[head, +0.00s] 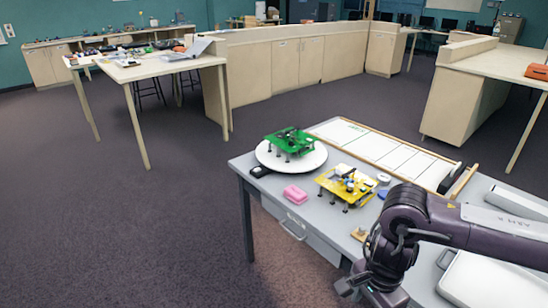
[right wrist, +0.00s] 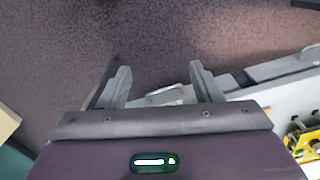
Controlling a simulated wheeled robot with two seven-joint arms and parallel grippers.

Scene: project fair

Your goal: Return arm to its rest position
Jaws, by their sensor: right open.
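My right arm (head: 480,232) comes in from the right in the head view and bends down at the near edge of the grey table. My right gripper (head: 372,290) hangs low at the bottom of that view, in front of the table edge. In the right wrist view the two fingers of my right gripper (right wrist: 162,82) stand wide apart with nothing between them. Dark carpet and part of the table's front side show beyond them. My left arm and gripper are not in view.
The grey table (head: 250,176) holds a green model (head: 291,140) on a white round plate (head: 268,160), a yellow model (head: 346,184), a pink block (head: 295,194) and a white case (head: 490,282). A long white board (head: 390,148) lies behind. Open carpet (head: 120,220) is left.

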